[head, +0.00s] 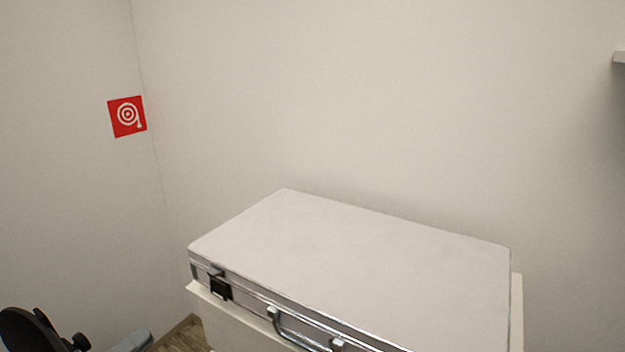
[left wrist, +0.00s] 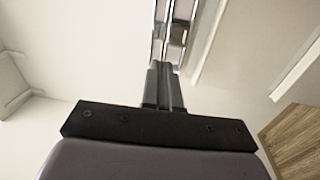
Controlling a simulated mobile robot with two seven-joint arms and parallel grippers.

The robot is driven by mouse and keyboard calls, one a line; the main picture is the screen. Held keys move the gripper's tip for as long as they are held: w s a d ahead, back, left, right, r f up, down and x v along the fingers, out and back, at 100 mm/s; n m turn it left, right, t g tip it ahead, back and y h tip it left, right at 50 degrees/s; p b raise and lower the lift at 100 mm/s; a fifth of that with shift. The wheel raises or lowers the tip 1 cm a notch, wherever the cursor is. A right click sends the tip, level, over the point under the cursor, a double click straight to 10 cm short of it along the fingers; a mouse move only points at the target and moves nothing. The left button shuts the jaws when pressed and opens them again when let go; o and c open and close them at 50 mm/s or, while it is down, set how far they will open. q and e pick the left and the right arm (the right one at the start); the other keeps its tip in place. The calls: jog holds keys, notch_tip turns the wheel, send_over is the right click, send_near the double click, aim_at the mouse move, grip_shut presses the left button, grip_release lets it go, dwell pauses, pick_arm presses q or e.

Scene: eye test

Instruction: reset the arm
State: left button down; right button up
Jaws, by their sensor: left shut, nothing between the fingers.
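A closed silver-grey briefcase (head: 370,258) lies flat on a pale stand (head: 245,325) in the head view. A dark latch (head: 220,288) and a metal handle (head: 305,335) show on its front side. My left arm shows only in part at the lower left corner of the head view, apart from the case in the picture. In the left wrist view my left gripper (left wrist: 163,72) has its dark fingers together with nothing between them. Beyond the fingertips is a metal-trimmed edge (left wrist: 176,32), seemingly the case's; I cannot tell the gap. My right gripper is not in view.
A red sign (head: 127,116) with a hose symbol hangs on the left wall. A small ledge (head: 619,57) juts in at the right edge. Wooden floor (head: 182,337) shows left of the stand.

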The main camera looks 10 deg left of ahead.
pick_arm(q)
jog(key=s+d+f+m+g+y, duration=0.1)
jog(key=s+d+f+m+g, duration=0.1)
jog(key=f, duration=0.5)
jog(key=s+d+f+m+g+y, duration=0.2)
jog(key=s+d+f+m+g, duration=0.1)
jog(key=f+m, duration=0.5)
jog(key=s+d+f+m+g+y+p, duration=0.1)
jog(key=s+d+f+m+g+y, duration=0.1)
jog(key=s+d+f+m, duration=0.2)
notch_tip(320, 180, down, 4)
jog(key=d+m, duration=0.1)
jog(key=d, duration=0.1)
jog(key=shift+s+d+r, duration=0.15)
jog(key=shift+s+d, duration=0.2)
